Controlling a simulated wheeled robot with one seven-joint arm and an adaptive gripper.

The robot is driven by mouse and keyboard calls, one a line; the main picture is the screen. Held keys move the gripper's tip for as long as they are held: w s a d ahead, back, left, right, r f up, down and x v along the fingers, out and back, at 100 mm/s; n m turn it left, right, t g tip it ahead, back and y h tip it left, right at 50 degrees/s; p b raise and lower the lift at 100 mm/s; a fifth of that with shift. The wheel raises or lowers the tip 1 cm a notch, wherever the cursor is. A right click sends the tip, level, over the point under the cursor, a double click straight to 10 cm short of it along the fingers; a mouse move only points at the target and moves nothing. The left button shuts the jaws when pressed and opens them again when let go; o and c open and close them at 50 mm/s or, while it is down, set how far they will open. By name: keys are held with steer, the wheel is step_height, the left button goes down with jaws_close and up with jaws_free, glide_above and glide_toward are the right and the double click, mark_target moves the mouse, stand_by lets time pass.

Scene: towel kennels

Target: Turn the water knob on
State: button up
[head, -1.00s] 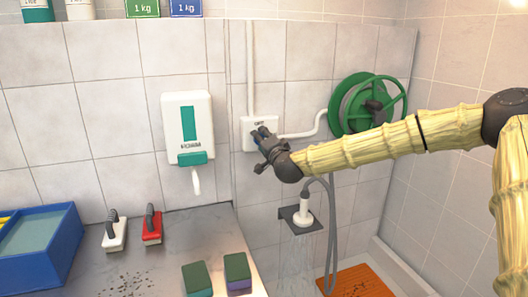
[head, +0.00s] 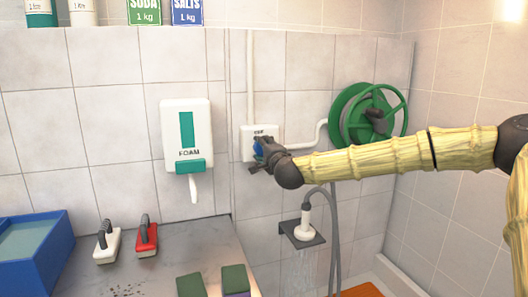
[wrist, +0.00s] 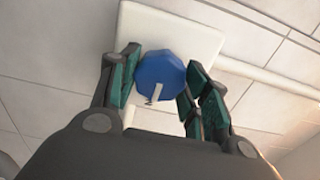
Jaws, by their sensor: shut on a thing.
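The water knob (wrist: 160,80) is blue and faceted, with a small white pointer mark on its face. It sits on a white wall box (head: 247,150), which also shows in the wrist view (wrist: 185,35). The label on the box is too small to read surely.
A green hose reel (head: 345,122) hangs right of the box. A shower head (head: 305,225) rests in a dark bracket below, with faint streaks beneath it. A foam dispenser (head: 186,135) hangs to the left, above a counter (head: 185,250) with brushes and sponges.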

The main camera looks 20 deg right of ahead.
steer(key=o, duration=1)
steer(key=shift+d, duration=0.1)
steer(key=shift+s, duration=0.1)
steer(key=s, duration=1.1)
steer(key=shift+s+d, duration=0.2)
steer(key=shift+s, duration=0.2)
